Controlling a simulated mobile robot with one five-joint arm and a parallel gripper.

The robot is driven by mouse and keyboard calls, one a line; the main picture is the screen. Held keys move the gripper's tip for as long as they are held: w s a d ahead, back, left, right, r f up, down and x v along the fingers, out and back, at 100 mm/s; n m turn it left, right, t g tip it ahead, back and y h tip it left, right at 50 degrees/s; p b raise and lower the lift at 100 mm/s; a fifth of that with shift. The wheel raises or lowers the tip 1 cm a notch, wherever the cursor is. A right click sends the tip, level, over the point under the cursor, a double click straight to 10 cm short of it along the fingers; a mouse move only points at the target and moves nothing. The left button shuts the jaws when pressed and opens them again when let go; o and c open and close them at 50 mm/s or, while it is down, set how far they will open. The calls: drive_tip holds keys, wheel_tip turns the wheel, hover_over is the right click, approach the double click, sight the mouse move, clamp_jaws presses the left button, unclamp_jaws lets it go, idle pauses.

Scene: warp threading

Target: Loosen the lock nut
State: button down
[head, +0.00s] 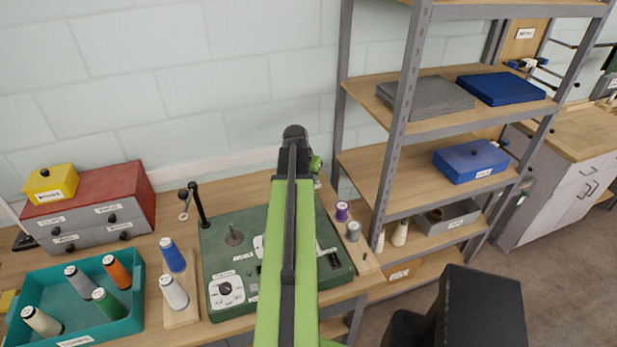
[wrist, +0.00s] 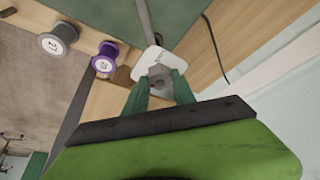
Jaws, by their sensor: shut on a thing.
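The lock nut (wrist: 158,73) is a small grey piece on a white labelled plate (wrist: 150,58) in the wrist view. My gripper (wrist: 160,84) has its two green fingers on either side of the nut, closed on it. The fingers partly cover the nut. A thin grey rod (wrist: 145,22) runs up from the plate. In the head view my green arm reaches over the dark green machine panel (head: 222,262) to the back of the bench, and my gripper (head: 315,164) is only partly visible. The nut is hidden there.
Purple (head: 342,211) and grey (head: 352,231) spools stand right of the panel. A metal shelf (head: 385,160) rises close on the right. At left are a teal thread tray (head: 125,325) and a red-and-grey drawer box (head: 95,190). A dark cable (wrist: 214,48) lies near the gripper.

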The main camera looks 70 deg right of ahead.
drive_tip(key=c, duration=1)
unclamp_jaws()
drive_tip(key=shift+c, duration=0.2)
drive_tip(key=shift+r, duration=0.1)
drive_tip(key=p+v, duration=1.6)
drive_tip(key=v, duration=0.1)
drive_tip(key=shift+a, duration=0.1)
